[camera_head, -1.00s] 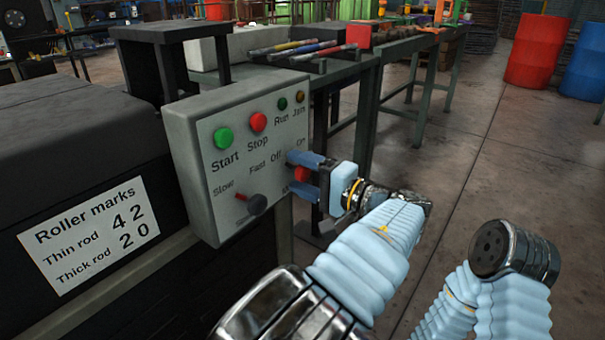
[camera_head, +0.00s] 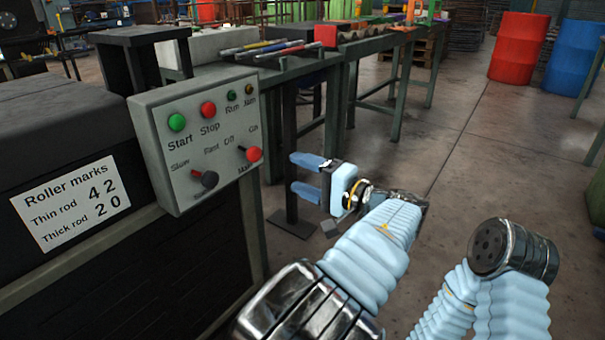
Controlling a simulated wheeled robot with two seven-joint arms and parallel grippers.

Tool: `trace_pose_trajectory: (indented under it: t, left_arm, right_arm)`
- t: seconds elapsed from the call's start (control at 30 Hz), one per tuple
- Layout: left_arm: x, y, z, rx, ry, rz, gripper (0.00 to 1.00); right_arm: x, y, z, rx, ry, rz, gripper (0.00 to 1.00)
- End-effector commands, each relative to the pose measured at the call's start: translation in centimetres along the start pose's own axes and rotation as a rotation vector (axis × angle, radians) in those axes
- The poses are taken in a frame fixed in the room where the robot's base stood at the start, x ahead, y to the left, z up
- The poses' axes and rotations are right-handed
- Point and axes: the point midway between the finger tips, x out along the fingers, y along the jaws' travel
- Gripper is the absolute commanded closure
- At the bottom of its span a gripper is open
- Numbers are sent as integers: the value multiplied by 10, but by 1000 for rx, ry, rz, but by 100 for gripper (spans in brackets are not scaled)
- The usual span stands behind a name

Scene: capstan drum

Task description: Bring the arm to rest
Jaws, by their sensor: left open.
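My left gripper (camera_head: 306,175) is open and empty, its two blue fingers pointing left. It stands in free air to the right of the grey control panel (camera_head: 165,155), clear of it. The panel carries a green Start button (camera_head: 177,122), a red Stop button (camera_head: 208,109), a black-knobbed lever (camera_head: 206,179) at lower left and a red-knobbed switch (camera_head: 252,154) at lower right. My right arm shows at the lower right, but its gripper cannot be made out.
A label of roller marks (camera_head: 71,203) is on the dark machine at left. A green-framed table (camera_head: 300,68) with several rods (camera_head: 270,48) stands behind the panel. A red barrel (camera_head: 519,47) and a blue barrel (camera_head: 574,58) stand far right. The floor (camera_head: 440,170) between is open.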

Motion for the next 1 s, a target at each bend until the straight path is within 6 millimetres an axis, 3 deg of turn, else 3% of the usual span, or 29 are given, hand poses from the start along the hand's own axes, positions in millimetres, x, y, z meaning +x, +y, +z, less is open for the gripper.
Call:
trace_pose_trajectory:
  t: [0.3,0.37,0.43,0.57,0.63,0.73,0.8,0.87,0.9,1.0]
  left_arm:
    - [3,3,0,7,-1,8,36]
    - [10,14,0,28,-2,36,36]
    - [25,38,0,75,-3,100,36]
    - [64,121,14,201,-8,332,36]
    - [81,178,32,263,-15,504,36]
    - [89,258,70,312,-34,775,36]
    - [82,310,103,309,-56,983,36]
    - [68,349,135,274,-85,1174,36]
    - [53,372,157,225,-113,1309,36]
    - [5,407,207,-3,-208,1626,36]
  right_arm:
    - [0,-1,0,-1,0,0,57]
    - [-2,-1,0,-1,0,0,57]
    - [-5,-2,0,-1,0,-1,57]
    - [-14,-6,0,-2,0,-1,57]
    - [-20,-9,0,-3,-1,-2,57]
    - [-29,-13,1,-5,-1,-2,57]
    - [-36,-16,1,-6,-2,-3,57]
    - [-42,-19,1,-6,-2,-3,57]
    - [-48,-22,2,-7,-3,-4,57]
    - [-62,-28,2,-9,-4,-5,57]
